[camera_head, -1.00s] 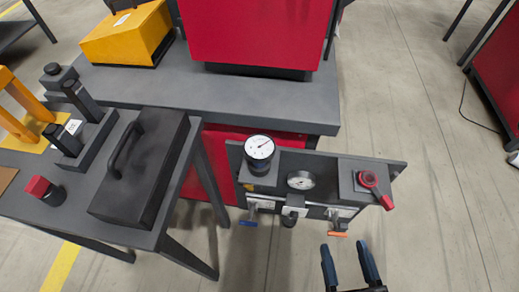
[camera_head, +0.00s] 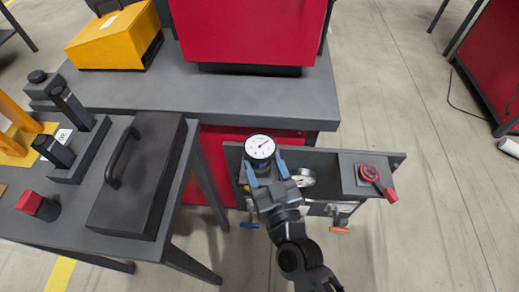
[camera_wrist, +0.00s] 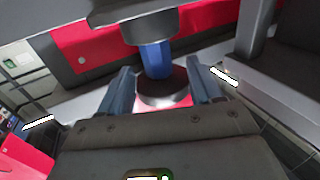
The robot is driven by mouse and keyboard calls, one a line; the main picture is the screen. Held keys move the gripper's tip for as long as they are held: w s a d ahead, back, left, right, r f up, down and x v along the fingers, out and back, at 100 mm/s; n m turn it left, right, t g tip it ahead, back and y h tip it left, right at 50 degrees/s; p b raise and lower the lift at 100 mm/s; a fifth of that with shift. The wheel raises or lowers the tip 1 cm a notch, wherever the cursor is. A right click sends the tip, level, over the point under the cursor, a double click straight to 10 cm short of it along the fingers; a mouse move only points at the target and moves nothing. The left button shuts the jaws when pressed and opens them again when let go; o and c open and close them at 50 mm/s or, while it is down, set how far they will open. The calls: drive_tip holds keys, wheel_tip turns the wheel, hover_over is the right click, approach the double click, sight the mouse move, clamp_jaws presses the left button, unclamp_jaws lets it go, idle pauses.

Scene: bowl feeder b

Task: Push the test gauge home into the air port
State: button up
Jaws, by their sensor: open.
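The test gauge (camera_head: 260,147), with a white round dial and dark rim, stands at the left end of the grey panel assembly. My gripper (camera_head: 265,170) reaches it from the front, its two blue fingers apart at either side of the gauge's lower part. In the wrist view a blue stem (camera_wrist: 155,58) runs between a dark round body (camera_wrist: 148,28) and a dark round disc (camera_wrist: 163,93). The open fingers (camera_wrist: 160,92) flank the disc with gaps on both sides. I cannot tell the air port apart or how deep the gauge sits.
A second gauge (camera_head: 306,177), partly hidden by my gripper, sits to the right. A red lever (camera_head: 370,173) is at the panel's right end. Blue (camera_head: 249,225) and orange (camera_head: 340,230) handles hang below. A table with a black case (camera_head: 140,190) stands left.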

sight(260, 152)
drive_tip(key=x, duration=0.4)
drive_tip(key=shift+f, duration=0.1)
drive_tip(key=shift+c, duration=0.3)
drive_tip(key=c, duration=1.1)
drive_tip(key=shift+d, duration=0.1)
drive_tip(key=shift+r+p, duration=0.35)
drive_tip(key=shift+r, duration=0.25)
wheel_tip(260, 152, up, 3)
drive_tip(key=p, duration=0.2)
drive_tip(key=shift+w+r+p, duration=0.1)
drive_tip(key=shift+r+p, duration=0.05)
drive_tip(key=shift+p, duration=0.2)
drive_tip(key=s+d+r+b, duration=0.1)
drive_tip(key=d+r, duration=0.1)
drive_tip(key=d, duration=0.1)
drive_tip(key=d+r+b, duration=0.1)
drive_tip(key=d+r, duration=0.1)
drive_tip(key=d, duration=0.2)
drive_tip(key=s+d+r+b, duration=0.1)
drive_tip(key=d+r, duration=0.1)
drive_tip(key=d, duration=0.2)
drive_tip(key=shift+s+d+r, duration=0.2)
drive_tip(key=shift+s+r, duration=0.1)
